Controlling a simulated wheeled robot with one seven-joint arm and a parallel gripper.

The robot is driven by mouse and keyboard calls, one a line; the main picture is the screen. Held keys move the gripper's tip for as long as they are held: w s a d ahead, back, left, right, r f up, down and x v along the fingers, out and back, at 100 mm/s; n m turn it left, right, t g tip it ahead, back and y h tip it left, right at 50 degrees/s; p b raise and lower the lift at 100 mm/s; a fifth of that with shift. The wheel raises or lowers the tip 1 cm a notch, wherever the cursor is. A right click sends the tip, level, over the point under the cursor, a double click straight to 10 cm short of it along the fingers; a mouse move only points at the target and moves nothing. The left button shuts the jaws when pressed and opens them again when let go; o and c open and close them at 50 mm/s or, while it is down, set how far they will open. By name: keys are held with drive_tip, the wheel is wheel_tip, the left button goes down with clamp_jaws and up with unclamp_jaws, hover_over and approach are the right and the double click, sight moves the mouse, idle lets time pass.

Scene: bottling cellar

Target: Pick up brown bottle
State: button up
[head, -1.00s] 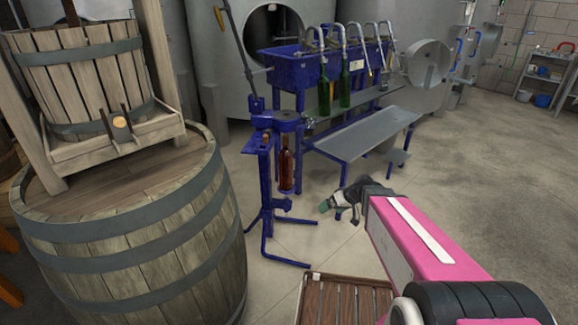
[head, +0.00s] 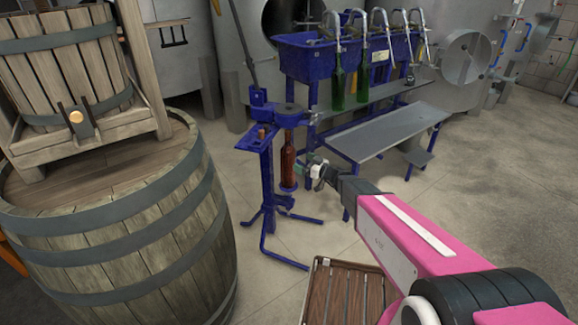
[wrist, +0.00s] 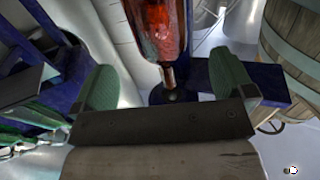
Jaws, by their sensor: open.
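The brown bottle (head: 288,165) stands upright on the small plate of the blue corking stand (head: 267,190), under its head. In the wrist view the bottle (wrist: 156,30) looks red-brown and glossy; it lies beyond my fingers, in line with the space between them. My gripper (head: 308,167) is just to the right of the bottle in the head view, at about its lower body. In the wrist view my gripper (wrist: 165,85) has its two green-padded fingers wide apart with nothing between the pads. Whether a fingertip touches the bottle cannot be told.
A large wooden barrel (head: 120,240) with a slatted press (head: 70,65) stands at the left. A blue filling trough (head: 310,62) with green bottles (head: 363,84) and a grey bench (head: 385,133) stand behind. A slatted wooden crate (head: 350,290) lies in front. Open floor is at the right.

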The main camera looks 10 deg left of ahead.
sight(288, 155)
drive_tip(key=x, duration=0.9)
drive_tip(key=shift+w+a+f, duration=0.15)
drive_tip(key=shift+f, duration=0.05)
drive_tip(key=c, duration=1.8)
drive_tip(key=shift+r, duration=0.1)
clamp_jaws()
